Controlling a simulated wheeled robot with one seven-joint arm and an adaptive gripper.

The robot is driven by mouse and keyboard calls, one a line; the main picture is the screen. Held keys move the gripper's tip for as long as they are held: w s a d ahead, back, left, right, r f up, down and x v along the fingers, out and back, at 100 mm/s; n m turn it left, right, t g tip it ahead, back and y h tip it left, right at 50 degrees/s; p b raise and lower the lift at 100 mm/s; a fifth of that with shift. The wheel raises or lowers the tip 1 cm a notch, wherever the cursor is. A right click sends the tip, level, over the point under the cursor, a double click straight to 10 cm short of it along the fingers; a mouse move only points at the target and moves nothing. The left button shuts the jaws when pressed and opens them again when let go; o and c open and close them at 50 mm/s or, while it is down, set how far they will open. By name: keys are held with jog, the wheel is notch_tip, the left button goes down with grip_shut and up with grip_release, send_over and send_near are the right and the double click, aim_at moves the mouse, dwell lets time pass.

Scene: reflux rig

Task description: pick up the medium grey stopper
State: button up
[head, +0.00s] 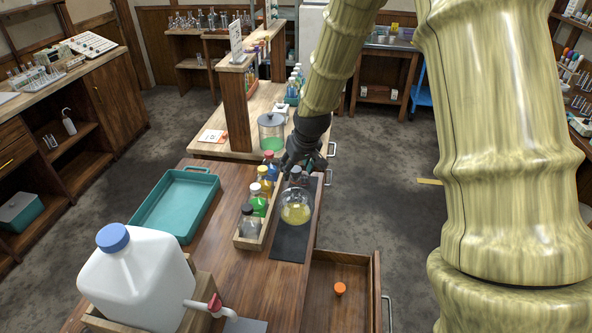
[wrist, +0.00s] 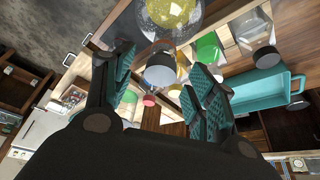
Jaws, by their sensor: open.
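A grey stopper (wrist: 160,70) shows in the wrist view as a short cylinder with a pale end face, between my open fingers and apart from both. It appears to sit at the mouth of a round glass flask (head: 296,207) holding yellow liquid, also at the top of the wrist view (wrist: 170,12). In the head view the flask stands on a dark mat (head: 290,242). There my gripper (head: 301,166) is just above and behind the flask and partly hides the stopper (head: 297,179). My gripper (wrist: 155,64) is open and empty.
A wooden rack (head: 246,241) of several capped bottles stands close left of the flask. A teal tray (head: 176,205) and a large white jug (head: 136,278) are further left. An open drawer (head: 340,312) with an orange item (head: 340,289) juts out at front right.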

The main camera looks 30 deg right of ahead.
jog(key=shift+x, duration=1.15)
jog(key=c, duration=0.9)
